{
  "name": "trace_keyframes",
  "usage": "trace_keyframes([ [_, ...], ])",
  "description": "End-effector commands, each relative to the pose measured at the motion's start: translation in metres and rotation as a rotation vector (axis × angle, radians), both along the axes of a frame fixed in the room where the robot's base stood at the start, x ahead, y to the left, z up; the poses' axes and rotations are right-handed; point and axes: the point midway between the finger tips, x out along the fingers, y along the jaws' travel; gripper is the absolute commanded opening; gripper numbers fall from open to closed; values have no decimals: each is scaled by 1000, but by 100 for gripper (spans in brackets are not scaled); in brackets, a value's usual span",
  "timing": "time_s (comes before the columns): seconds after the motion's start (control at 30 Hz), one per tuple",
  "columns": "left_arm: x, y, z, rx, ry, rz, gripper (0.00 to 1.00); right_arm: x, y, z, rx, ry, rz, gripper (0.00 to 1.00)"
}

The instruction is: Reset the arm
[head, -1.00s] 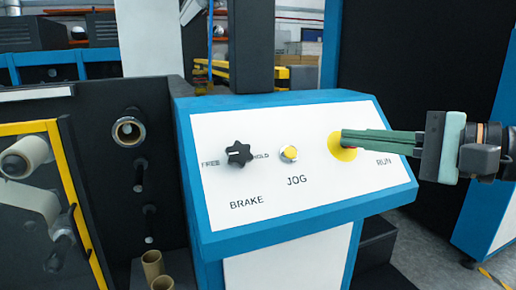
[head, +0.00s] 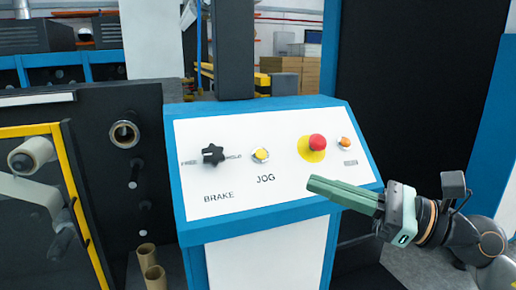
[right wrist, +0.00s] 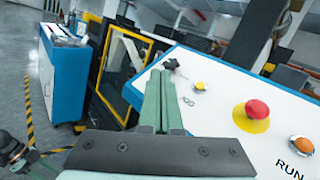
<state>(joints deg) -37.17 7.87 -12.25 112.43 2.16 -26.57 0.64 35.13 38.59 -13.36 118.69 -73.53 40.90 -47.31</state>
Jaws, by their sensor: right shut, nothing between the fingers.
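My right gripper (head: 312,187) is shut and empty, in front of the lower right part of the control panel (head: 290,185). In the right wrist view its green fingers (right wrist: 160,80) lie together. The panel bears a black star-shaped brake knob (head: 213,155), a yellow jog button (head: 261,155), a red mushroom button (head: 317,142) on a yellow base, and an orange run button (head: 343,142). The red button also shows in the right wrist view (right wrist: 257,109), apart from the fingers.
A dark machine with a yellow-framed guard (head: 72,170) and rolls (head: 32,152) stands left of the panel. Cardboard tubes (head: 150,262) stand low beside it. A tall dark cabinet (head: 420,90) stands behind at the right. Open floor shows at the lower right.

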Motion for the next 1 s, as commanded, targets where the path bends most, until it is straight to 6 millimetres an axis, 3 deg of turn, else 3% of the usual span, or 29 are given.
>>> trace_keyframes([
  [0.17,-2,1,15,2,1,2,50,18,-11,-32,499,526,90,0],
  [0.27,-4,3,22,3,3,4,50,32,-27,-65,788,822,99,0],
  [0.37,-7,4,28,4,5,8,50,42,-45,-114,1086,1113,79,0],
  [0.47,-9,6,35,6,5,12,50,43,-64,-177,1398,1392,26,0],
  [0.57,-11,9,40,10,8,17,50,26,-78,-250,1721,1645,-60,0],
  [0.7,-12,14,45,16,11,25,50,-22,-85,-346,2146,1910,-220,0],
  [0.77,-12,15,48,17,10,27,50,-49,-85,-381,2314,1991,-298,0],
  [0.8,-12,15,50,17,8,28,50,-68,-83,-401,-2361,-1986,342,0],
  [0.9,-11,15,55,15,1,30,50,-111,-78,-439,-2228,-1774,396,0],
  [1.0,-11,15,58,14,-2,30,50,-143,-72,-462,-2137,-1632,431,0],
])
